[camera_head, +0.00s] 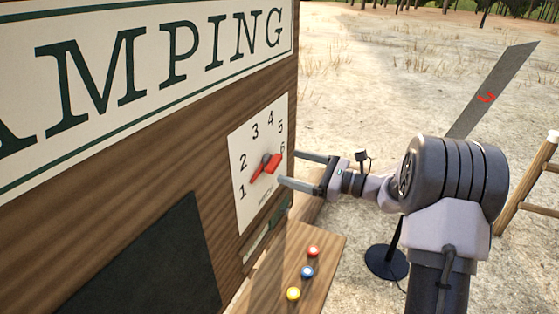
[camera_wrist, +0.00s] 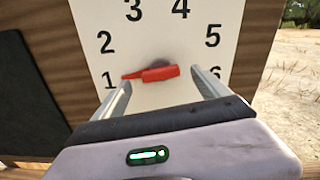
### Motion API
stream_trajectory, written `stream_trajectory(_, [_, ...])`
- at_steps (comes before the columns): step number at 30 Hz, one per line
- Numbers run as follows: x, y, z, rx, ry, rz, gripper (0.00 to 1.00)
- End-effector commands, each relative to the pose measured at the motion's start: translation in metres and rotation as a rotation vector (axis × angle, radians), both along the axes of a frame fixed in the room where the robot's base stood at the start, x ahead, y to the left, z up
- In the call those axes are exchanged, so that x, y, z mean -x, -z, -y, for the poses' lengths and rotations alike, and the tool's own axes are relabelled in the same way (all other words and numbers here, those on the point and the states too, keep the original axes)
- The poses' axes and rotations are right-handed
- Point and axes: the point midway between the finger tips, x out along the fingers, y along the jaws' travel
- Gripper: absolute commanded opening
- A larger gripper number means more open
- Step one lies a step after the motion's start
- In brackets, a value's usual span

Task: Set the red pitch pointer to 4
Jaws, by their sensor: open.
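The red pitch pointer (camera_head: 268,169) is on a white dial plate (camera_head: 245,140) fixed to the wooden panel, numbered 1 to 6. Its thin tip points left, close to the 1, and its thick end lies toward the 6 side. It also shows in the wrist view (camera_wrist: 155,74), with a blurred grey hub behind it. My gripper (camera_head: 288,168) is open and faces the dial from the right. Its two fingers stand apart, with the thick part of the pointer ahead between them. I cannot tell whether either finger touches the pointer.
A wooden ledge (camera_head: 310,277) below the dial carries a red, a blue and a yellow button (camera_head: 293,294). A dark panel (camera_head: 150,265) is left of the dial. A black round stand base (camera_head: 386,262) and a wooden ladder-like frame (camera_head: 530,185) stand to the right on open ground.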

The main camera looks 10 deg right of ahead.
Motion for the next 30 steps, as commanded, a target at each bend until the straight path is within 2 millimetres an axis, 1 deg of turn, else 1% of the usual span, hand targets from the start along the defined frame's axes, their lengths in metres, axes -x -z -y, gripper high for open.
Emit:
stream_trajectory(1, [-0.007,-0.001,-0.010,0.000,-0.003,0.000,0.85])
stream_trajectory(3, [-0.016,-0.001,-0.020,0.000,-0.003,-0.001,0.85])
stream_trajectory(7, [-0.027,0.000,-0.032,0.001,-0.002,-0.001,0.85])
stream_trajectory(11, [-0.031,0.000,-0.037,0.001,0.000,-0.001,0.85])
stream_trajectory(17, [-0.031,0.000,-0.037,0.001,0.000,-0.001,0.85])
stream_trajectory(18, [-0.031,0.000,-0.037,0.001,0.000,-0.001,0.83])
stream_trajectory(20, [-0.031,0.000,-0.037,0.001,0.000,-0.001,0.72])
stream_trajectory(24, [-0.031,0.000,-0.037,0.001,0.000,-0.001,0.44])
stream_trajectory(26, [-0.031,0.000,-0.037,0.001,0.000,-0.001,0.32])
stream_trajectory(30, [-0.031,0.000,-0.037,0.001,0.000,-0.001,0.05])
